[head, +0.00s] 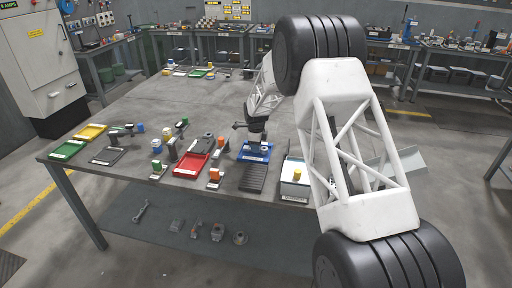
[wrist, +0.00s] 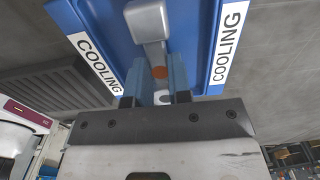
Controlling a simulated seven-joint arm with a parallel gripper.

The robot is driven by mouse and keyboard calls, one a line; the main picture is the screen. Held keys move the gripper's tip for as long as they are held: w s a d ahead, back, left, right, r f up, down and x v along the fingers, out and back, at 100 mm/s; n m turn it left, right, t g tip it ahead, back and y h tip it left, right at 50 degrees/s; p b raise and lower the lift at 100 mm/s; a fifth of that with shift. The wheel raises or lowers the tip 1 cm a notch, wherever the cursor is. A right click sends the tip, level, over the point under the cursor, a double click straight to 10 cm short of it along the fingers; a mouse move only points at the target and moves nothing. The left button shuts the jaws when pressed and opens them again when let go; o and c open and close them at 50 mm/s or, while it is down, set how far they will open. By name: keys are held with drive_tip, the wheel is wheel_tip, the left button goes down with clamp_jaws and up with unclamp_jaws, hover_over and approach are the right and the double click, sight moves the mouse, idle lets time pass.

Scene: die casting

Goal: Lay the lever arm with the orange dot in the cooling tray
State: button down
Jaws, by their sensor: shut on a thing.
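The grey lever arm (wrist: 149,22) with the orange dot (wrist: 160,72) is between the fingers of my gripper (wrist: 157,84) in the wrist view. The gripper is shut on its shaft. The lever arm lies within the outline of the blue cooling tray (wrist: 205,45), which has "COOLING" labels on both sides. Whether it touches the tray floor I cannot tell. In the head view my gripper (head: 254,142) points down over the cooling tray (head: 245,157) and hides most of the lever arm.
A dark ribbed block (head: 252,178) lies in front of the cooling tray, and it also shows in the wrist view (wrist: 50,82). A white box (head: 294,189) with a yellow item stands to the right. A red tray (head: 187,168) and loose parts lie to the left. The table's back middle is clear.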

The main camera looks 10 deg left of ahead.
drive_tip(key=shift+f, duration=0.35)
idle(0.7)
drive_tip(key=c, duration=0.6)
unclamp_jaws()
drive_tip(key=shift+c, duration=0.2)
drive_tip(key=shift+r, duration=0.1)
drive_tip(key=shift+r, duration=3.9)
